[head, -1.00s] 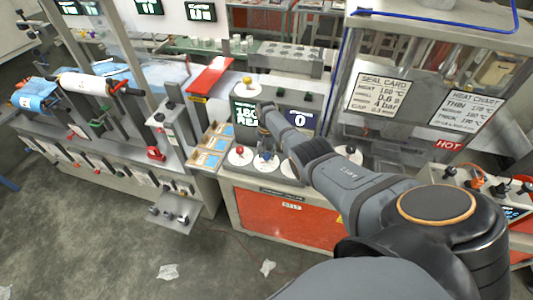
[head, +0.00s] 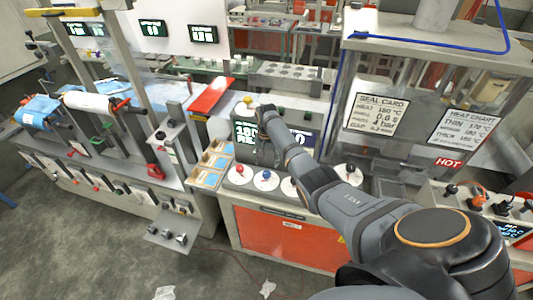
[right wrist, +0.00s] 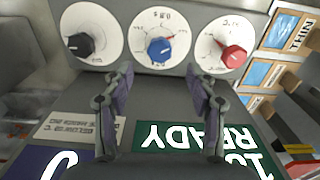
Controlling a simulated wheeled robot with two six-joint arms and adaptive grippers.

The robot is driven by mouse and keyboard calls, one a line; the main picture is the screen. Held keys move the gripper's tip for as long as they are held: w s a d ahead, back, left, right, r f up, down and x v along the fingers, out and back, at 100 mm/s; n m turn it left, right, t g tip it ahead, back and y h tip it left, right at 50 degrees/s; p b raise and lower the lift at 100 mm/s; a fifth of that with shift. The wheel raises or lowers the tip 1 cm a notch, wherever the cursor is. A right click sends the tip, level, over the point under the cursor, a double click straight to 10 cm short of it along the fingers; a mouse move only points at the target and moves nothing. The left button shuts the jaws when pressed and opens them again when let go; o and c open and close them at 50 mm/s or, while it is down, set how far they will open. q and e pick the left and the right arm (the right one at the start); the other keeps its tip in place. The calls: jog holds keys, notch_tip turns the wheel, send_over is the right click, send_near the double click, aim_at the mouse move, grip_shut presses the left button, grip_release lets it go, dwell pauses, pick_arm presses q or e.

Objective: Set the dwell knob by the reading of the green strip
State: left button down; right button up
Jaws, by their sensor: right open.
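The console carries a row of white dials. In the right wrist view these have a black knob (right wrist: 81,45), a blue knob (right wrist: 159,50) and a red knob (right wrist: 233,57). The blue knob also shows in the head view (head: 266,174), beside the red one (head: 240,170). The dial lettering is too small and inverted to read surely. My right gripper (right wrist: 158,78) is open and empty, its fingers apart on either side of the blue knob's line, short of the dial. I cannot make out a green strip. My left gripper is not in view.
A green READY display (right wrist: 190,138) stands behind the dials. Film sample cards (head: 210,162) lie beside the console. A seal card (head: 380,113) and a heat chart (head: 463,127) hang at the right. A red plate (head: 211,96) juts out at the back.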

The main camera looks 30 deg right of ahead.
aim_at(267, 173)
notch_tip(267, 173, up, 6)
jog(key=shift+f, duration=0.25)
